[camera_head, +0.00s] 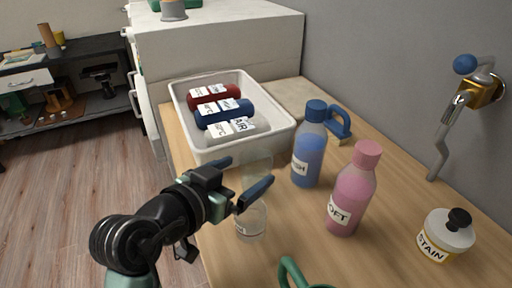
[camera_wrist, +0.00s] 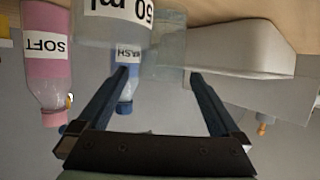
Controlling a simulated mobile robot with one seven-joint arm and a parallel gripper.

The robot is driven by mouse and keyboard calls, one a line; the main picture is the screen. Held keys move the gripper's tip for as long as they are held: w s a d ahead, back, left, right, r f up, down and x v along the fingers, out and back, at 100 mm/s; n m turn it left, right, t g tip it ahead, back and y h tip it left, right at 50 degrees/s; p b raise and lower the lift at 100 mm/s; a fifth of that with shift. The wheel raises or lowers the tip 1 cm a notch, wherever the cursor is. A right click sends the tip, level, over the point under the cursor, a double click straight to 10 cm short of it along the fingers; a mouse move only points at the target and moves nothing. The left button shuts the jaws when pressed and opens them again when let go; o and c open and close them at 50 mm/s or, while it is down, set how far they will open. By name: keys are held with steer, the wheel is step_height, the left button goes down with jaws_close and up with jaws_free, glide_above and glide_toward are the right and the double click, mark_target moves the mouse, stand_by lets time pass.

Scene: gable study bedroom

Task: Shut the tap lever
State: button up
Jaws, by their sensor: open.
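The wall tap has a brass body (camera_head: 484,92), a lever ending in a blue ball knob (camera_head: 465,64), and a grey spout (camera_head: 437,160) hanging down. It is on the grey wall at the right in the head view. I cannot make the tap out in the wrist view. My gripper (camera_head: 241,178) is open over the left part of the worktop, well left of the tap and apart from it. Its two fingers also show in the wrist view (camera_wrist: 161,78). A clear container (camera_head: 251,222) stands at the fingers; I cannot tell whether it is between them.
A blue bottle (camera_head: 308,155) and a pink bottle (camera_head: 348,195) stand between my gripper and the tap. A white tub (camera_head: 185,118) holds several bottles. A stain jar (camera_head: 446,238), a blue-handled brush (camera_head: 341,124) and a green handle (camera_head: 291,272) are also on the worktop (camera_head: 395,185).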

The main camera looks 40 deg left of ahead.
mark_target(264, 156)
steer(key=x, duration=0.8)
steer(key=shift+w+a+r, duration=0.15)
steer(key=shift+w, duration=0.05)
steer(key=c, duration=1.5)
steer(key=shift+c, duration=0.2)
steer(key=shift+r, duration=0.25)
step_height(264, 156, up, 10)
steer(key=p, duration=0.1)
steer(key=shift+f, duration=0.25)
